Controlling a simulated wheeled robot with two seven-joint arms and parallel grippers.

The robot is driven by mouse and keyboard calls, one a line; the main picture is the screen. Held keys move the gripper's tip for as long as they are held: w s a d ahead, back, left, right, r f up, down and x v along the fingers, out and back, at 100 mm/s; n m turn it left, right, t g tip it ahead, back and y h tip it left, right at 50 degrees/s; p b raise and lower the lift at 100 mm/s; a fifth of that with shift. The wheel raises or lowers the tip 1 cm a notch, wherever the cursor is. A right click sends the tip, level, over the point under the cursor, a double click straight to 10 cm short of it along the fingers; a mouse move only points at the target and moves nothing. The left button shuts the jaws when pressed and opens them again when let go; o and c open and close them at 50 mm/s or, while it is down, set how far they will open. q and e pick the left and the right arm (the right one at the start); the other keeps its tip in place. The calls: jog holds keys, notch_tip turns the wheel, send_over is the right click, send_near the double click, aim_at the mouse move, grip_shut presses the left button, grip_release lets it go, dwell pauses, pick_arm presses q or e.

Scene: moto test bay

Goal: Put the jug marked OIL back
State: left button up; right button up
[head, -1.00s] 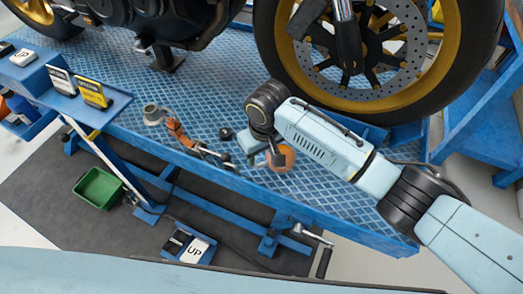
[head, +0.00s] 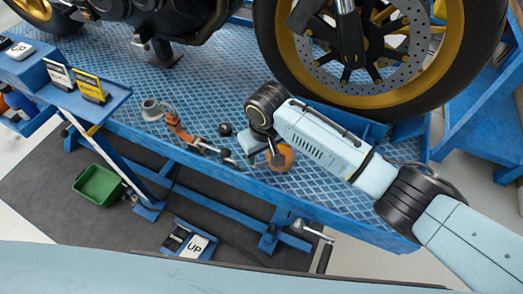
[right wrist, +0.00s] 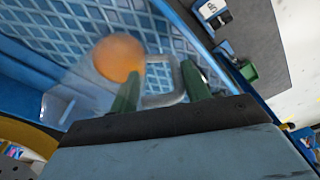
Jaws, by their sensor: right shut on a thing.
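A see-through jug with a round orange cap (right wrist: 119,59) is at my right gripper (right wrist: 166,88). In the right wrist view its pale handle (right wrist: 163,86) lies between the two green fingers, which are shut on it. In the head view the orange cap (head: 282,157) shows just right of the right gripper (head: 262,157), over the front part of the blue lift deck (head: 330,188). The jug's clear body is hard to make out, and I see no OIL marking. Whether the jug touches the deck I cannot tell. My left gripper is not in view.
A motorcycle wheel (head: 268,62) stands behind my right arm. A green tray (head: 97,186) is on the floor.

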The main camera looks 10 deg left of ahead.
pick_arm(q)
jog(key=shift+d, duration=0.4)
pick_arm(e)
jog(key=shift+f, duration=0.1)
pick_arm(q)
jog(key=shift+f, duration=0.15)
pick_arm(e)
jog(key=shift+f, duration=0.2)
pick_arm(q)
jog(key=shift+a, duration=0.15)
pick_arm(e)
jog(key=o, duration=1.5)
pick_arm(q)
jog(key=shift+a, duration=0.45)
pick_arm(e)
jog(key=shift+o, duration=0.2)
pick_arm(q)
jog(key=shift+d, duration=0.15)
